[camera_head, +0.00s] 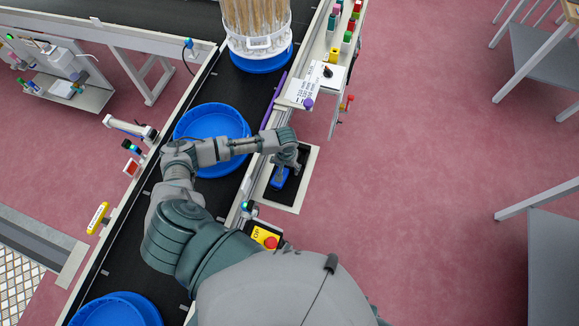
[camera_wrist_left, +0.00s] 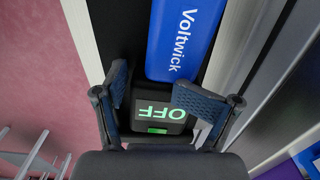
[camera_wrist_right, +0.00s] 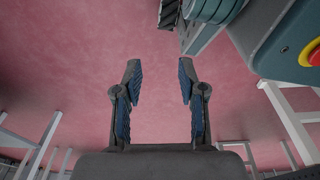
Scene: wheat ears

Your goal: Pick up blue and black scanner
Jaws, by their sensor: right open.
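The blue and black scanner (camera_head: 279,177) lies in a dark recess of the light-framed tray (camera_head: 309,165) beside the conveyor. In the left wrist view its blue body (camera_wrist_left: 182,38) reads "Voltwick", and its black end (camera_wrist_left: 160,112) has a screen reading "OFF". My left gripper (camera_head: 287,163) is directly over the scanner and hides part of it in the head view. In the left wrist view, the left gripper's fingers (camera_wrist_left: 143,76) are spread on either side of the black end; contact cannot be told. My right gripper (camera_wrist_right: 158,68) is open and empty above the red floor.
A blue round tray (camera_head: 226,121) sits on the black conveyor. A clear tub of wheat ears (camera_head: 257,42) stands further up it. A yellow box with a red button (camera_head: 267,240) is near my left arm. Open floor (camera_head: 430,170) lies to the right.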

